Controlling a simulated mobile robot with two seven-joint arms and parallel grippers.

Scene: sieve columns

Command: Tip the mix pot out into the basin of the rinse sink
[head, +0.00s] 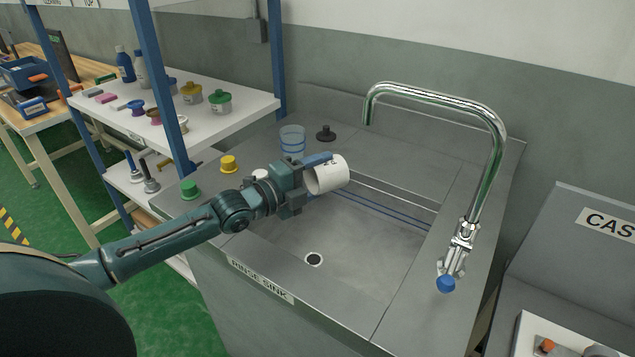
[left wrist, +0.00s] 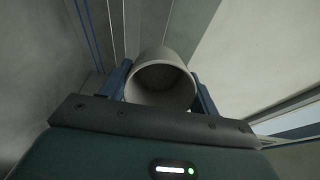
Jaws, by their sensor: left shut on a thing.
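The white mix pot (head: 328,176) is held in my left gripper (head: 312,175), above the back left part of the rinse sink's basin (head: 345,250). The pot is tipped well over onto its side. In the left wrist view, the pot (left wrist: 163,58) sits between the blue fingers of my left gripper (left wrist: 165,92), and its round open mouth shows. The visible inside is plain grey, and I see no contents in it. No stream falls from it. The basin floor looks bare around the drain (head: 314,259). My right gripper is out of view.
A tall curved tap (head: 490,120) with a blue knob (head: 446,284) stands right of the basin. A clear beaker (head: 292,140), a black stopper (head: 326,133) and yellow (head: 229,163) and green (head: 189,189) weights stand on the left ledge. A loaded shelf (head: 240,112) is behind left.

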